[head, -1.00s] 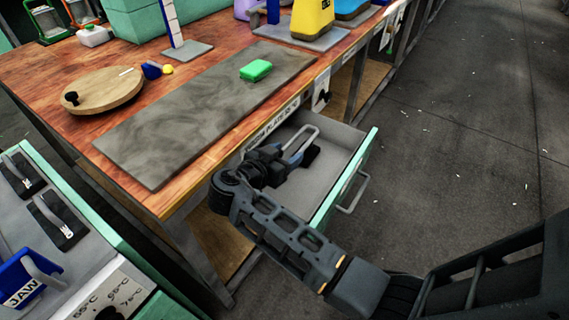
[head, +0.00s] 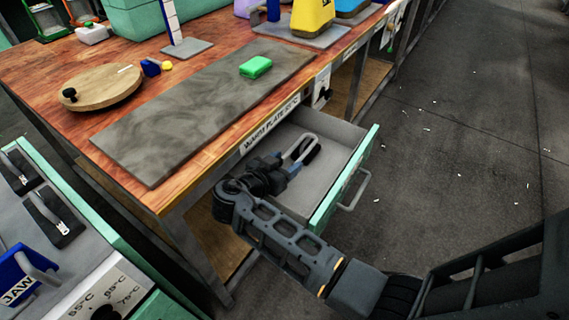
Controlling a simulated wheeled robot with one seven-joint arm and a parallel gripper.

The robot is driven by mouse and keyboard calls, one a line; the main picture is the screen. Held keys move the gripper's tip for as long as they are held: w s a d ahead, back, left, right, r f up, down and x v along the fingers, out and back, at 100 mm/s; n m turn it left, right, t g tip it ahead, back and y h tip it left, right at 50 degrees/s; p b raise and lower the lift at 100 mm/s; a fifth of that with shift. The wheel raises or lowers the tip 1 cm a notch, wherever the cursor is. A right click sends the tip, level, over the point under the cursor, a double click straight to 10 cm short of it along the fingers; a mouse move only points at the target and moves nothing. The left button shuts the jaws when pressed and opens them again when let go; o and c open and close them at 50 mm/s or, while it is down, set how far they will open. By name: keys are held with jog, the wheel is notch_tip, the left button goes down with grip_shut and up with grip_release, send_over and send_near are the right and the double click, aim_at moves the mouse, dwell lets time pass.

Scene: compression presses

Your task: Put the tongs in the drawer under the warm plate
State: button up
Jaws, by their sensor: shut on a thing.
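The tongs (head: 305,138), a grey metal U-shaped pair, are over the open drawer (head: 332,170). My gripper (head: 284,166) is shut on the near end of the tongs, low over or inside the drawer's left part. I cannot tell whether the tongs touch the drawer floor. The drawer is pulled out under the warm plate (head: 205,105), a grey slab on the wooden bench; a label reading warm plate (head: 268,127) is on the bench edge above it. My arm crosses the drawer's near left corner and hides part of it.
The drawer's green front (head: 345,178) with its metal handle (head: 354,190) stands out into the aisle. A green block (head: 256,67) lies on the warm plate. A round wooden board (head: 103,88) is to its left. A pressing unit (head: 60,255) stands at lower left. Floor at right is clear.

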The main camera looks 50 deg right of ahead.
jog(key=shift+f, duration=0.35)
jog(key=o, duration=0.7)
jog(key=shift+s, duration=0.1)
jog(key=o, duration=0.4)
jog(key=shift+s+f, duration=0.15)
jog(key=shift+f, duration=0.05)
jog(key=shift+o, duration=0.2)
jog(key=shift+r+p, duration=0.5)
jog(key=shift+r, duration=0.05)
jog(key=shift+a+r, duration=0.25)
jog(key=v, duration=1.1)
jog(key=shift+a+r, duration=0.25)
